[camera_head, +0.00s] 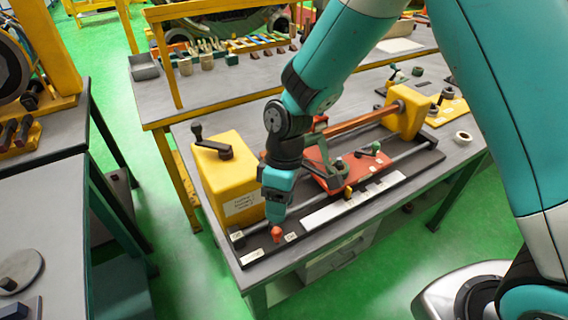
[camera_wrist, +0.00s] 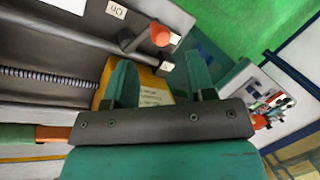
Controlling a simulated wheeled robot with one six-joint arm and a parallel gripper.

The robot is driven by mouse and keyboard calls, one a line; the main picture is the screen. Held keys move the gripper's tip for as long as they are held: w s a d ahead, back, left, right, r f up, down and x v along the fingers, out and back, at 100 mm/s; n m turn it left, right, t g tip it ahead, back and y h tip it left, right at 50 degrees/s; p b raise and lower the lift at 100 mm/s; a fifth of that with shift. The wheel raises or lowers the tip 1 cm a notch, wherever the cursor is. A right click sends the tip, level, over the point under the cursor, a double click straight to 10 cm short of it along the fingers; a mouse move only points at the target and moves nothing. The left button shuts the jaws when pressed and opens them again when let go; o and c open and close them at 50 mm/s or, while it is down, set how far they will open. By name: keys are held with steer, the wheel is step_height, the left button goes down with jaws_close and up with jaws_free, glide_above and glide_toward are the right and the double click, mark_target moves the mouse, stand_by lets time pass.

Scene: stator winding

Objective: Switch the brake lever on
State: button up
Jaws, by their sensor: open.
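The brake lever (camera_head: 276,234) has a red-orange knob and sits at the front left corner of the winding machine's dark base. In the wrist view its red knob (camera_wrist: 160,35) shows at the top centre on a dark arm, between small white labels; the left one reads "On" (camera_wrist: 116,10). My gripper (camera_head: 272,218) points down just above and behind the knob in the head view. In the wrist view my gripper (camera_wrist: 158,60) is open, its two green fingers apart with nothing held. The knob lies beyond the fingertips, apparently not touched.
The yellow headstock (camera_head: 225,178) with a black crank stands close to the left of my gripper. A red carriage (camera_head: 335,172) and a copper-coloured shaft (camera_head: 362,124) are to the right. The bench's front edge (camera_head: 330,240) is near the lever.

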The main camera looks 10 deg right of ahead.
steer(key=b+v, duration=0.1)
steer(key=v, duration=1)
steer(key=shift+d+r, duration=0.15)
steer(key=shift+r, duration=0.05)
steer(key=s+d+r+m+t+y, duration=0.1)
steer(key=s+d+r+m, duration=0.1)
steer(key=s, duration=0.7)
steer(key=s+d+r+m+t+y, duration=0.1)
steer(key=s+d+r+m+t, duration=0.1)
steer(key=s+r, duration=0.3)
steer(key=s, duration=0.3)
steer(key=shift+s+r+m+y, duration=0.3)
steer(key=shift+s+m, duration=0.05)
steer(key=shift+m, duration=0.05)
